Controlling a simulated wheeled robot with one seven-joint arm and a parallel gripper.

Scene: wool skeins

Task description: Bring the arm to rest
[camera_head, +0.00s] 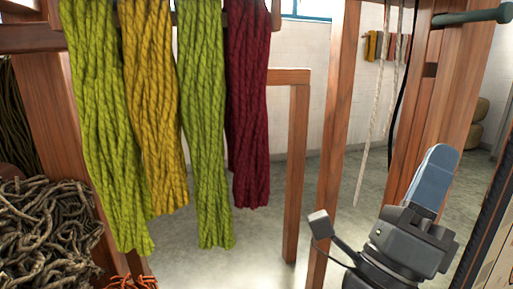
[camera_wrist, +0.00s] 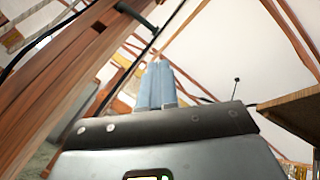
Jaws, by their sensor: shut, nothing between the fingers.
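My gripper (camera_head: 437,165) is at the lower right of the head view, pointing up, with its blue-grey fingers together and nothing between them. In the wrist view the two fingers of my gripper (camera_wrist: 155,68) lie side by side, closed, with the roof behind them. The gripper is apart from the hanging skeins and stands in front of a wooden post (camera_head: 435,100).
Lime skeins (camera_head: 205,120), a mustard skein (camera_head: 155,110) and a dark red skein (camera_head: 249,105) hang from a wooden rack (camera_head: 297,150) at left. Tangled dark rope (camera_head: 45,230) lies lower left. A peg (camera_head: 475,16) sticks out top right. A white cord (camera_head: 377,110) hangs mid-right.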

